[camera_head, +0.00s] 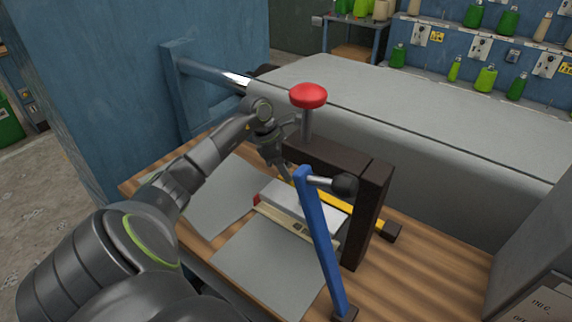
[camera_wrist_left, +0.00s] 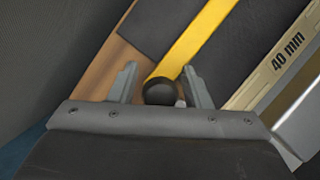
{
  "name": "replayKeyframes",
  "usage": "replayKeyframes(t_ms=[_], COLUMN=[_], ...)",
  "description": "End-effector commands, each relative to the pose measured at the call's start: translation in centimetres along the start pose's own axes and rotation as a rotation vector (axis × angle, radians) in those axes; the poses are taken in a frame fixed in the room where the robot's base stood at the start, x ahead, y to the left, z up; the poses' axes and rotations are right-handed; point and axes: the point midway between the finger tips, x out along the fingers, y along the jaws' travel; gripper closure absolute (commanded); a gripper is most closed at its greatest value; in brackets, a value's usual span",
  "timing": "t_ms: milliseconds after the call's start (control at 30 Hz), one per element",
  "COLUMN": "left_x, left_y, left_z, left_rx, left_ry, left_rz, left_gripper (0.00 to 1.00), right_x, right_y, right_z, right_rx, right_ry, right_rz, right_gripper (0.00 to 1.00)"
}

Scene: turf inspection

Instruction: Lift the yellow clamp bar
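The yellow clamp bar (camera_head: 334,203) lies low across the wooden bench behind the blue lever, partly hidden by the dark upright frame (camera_head: 368,215). In the left wrist view the yellow bar (camera_wrist_left: 200,38) runs up to a black ball knob (camera_wrist_left: 159,92) at its near end. My left gripper (camera_head: 281,168) is at the bar's far-left end in the head view. In the left wrist view its fingers (camera_wrist_left: 160,86) are open, one on each side of the knob, with small gaps visible. My right gripper is not in view.
A blue lever (camera_head: 318,245) with a black knob stands in front of the dark frame. A red mushroom knob (camera_head: 308,96) tops the frame. A pale gauge block (camera_wrist_left: 290,55) marked 40 mm lies beside the bar. Grey sheets (camera_head: 270,262) lie on the bench (camera_head: 420,265).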

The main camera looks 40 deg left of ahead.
Motion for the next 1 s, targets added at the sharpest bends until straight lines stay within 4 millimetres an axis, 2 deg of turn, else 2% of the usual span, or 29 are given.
replayKeyframes(t_ms=[33,300,333,667,1000], left_x=[0.0,0.0,-0.1,-0.7,-4.4], left_y=[0.0,0.0,0.0,0.0,0.2], left_z=[0.0,0.0,0.0,0.5,2.1], left_rx=[0.000,0.000,0.000,0.000,0.001], left_ry=[0.000,0.000,0.000,-0.002,-0.002], left_rz=[0.000,0.000,0.000,0.001,0.004], left_gripper=[0.63,0.99,1.00,1.00,1.00], right_x=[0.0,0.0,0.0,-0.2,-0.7], right_y=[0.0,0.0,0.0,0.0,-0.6], right_z=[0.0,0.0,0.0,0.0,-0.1], right_rx=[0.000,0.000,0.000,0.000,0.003], right_ry=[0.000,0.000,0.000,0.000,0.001], right_rz=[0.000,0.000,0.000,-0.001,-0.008], right_gripper=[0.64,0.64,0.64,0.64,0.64])
